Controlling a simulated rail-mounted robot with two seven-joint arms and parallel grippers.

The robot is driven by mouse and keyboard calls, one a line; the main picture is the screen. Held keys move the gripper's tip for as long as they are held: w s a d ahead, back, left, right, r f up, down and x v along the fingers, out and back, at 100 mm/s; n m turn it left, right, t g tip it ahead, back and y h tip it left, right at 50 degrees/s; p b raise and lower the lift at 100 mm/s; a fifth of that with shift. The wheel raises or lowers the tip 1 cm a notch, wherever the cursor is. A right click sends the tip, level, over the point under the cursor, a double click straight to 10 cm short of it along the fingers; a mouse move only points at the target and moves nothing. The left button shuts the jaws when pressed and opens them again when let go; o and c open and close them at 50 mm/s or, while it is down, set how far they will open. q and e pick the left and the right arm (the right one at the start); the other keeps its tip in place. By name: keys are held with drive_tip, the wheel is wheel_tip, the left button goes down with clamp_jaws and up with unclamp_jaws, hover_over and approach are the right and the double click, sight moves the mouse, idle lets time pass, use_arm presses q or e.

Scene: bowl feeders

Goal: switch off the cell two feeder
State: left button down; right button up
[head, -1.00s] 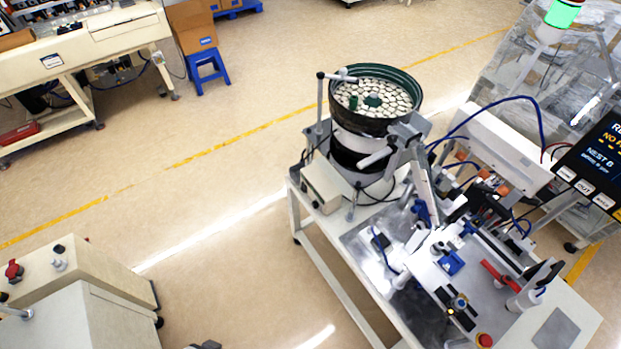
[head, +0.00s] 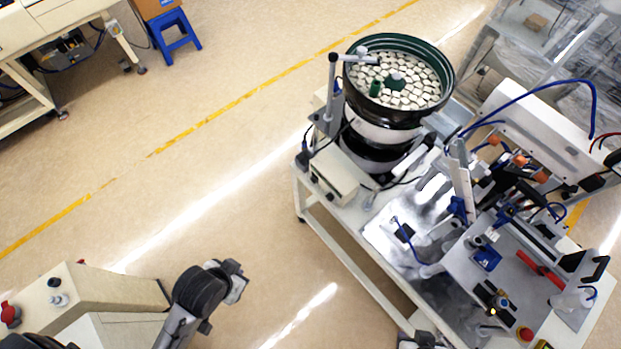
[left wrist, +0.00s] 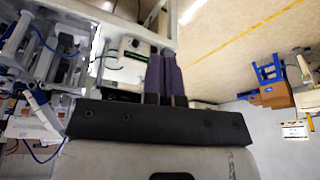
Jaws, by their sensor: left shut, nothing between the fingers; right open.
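A bowl feeder (head: 390,100) with a dark green rim and many pale parts stands on the cart at the upper right. A cream control box (head: 335,172) with small dark controls on its front sits at its foot; no cell number is readable. The box also shows in the left wrist view (left wrist: 126,62), beyond the fingers. My left gripper (left wrist: 164,76) is shut and empty, apart from the box; its arm (head: 205,290) shows at the lower left of the head view.
The cart top (head: 385,230) carries a fixture, blue hoses and a red button (head: 525,334). A cream cabinet (head: 95,295) stands at the lower left. A blue stool (head: 175,32) stands at the back. The floor between cabinet and cart is open.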

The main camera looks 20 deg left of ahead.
sight(314, 181)
use_arm(q)
drive_tip(key=w+d+f+n+t+h+b, duration=0.1)
drive_tip(key=w+f+n+t+h+b, duration=0.15)
drive_tip(key=w+f+b, duration=0.7)
drive_tip(key=w+d+f+n+t+h+b, duration=0.1)
drive_tip(key=w+f+n+h+b, duration=0.15)
drive_tip(key=w+f+b, duration=0.7)
drive_tip(key=w+a+f+n+t+b, duration=0.2)
drive_tip(key=w+a+f+n+b, duration=0.1)
drive_tip(key=w+f+b, duration=0.3)
drive_tip(key=w+a+f+n+t+h+b, duration=0.1)
drive_tip(key=w+a+f+n+t+b, duration=0.2)
drive_tip(key=w+f+n+b, duration=0.3)
drive_tip(key=w+f+b, duration=0.1)
drive_tip(key=w+b, duration=0.2)
drive_tip(key=b, duration=0.1)
drive_tip(key=shift+f+h+b, duration=0.15)
drive_tip(key=shift+h+b, duration=0.15)
drive_tip(key=shift+b, duration=0.05)
drive_tip(key=shift+w, duration=0.1)
drive_tip(key=b+x, duration=0.3)
drive_tip(key=x, duration=0.9)
drive_tip(key=shift+w+d+f+b, duration=0.1)
drive_tip(key=shift+w+f+b, duration=0.05)
drive_tip(key=shift+f+b, duration=0.15)
drive_tip(key=shift+w+d+f, duration=0.15)
drive_tip(key=shift+w+d, duration=0.2)
drive_tip(key=shift+w, duration=0.2)
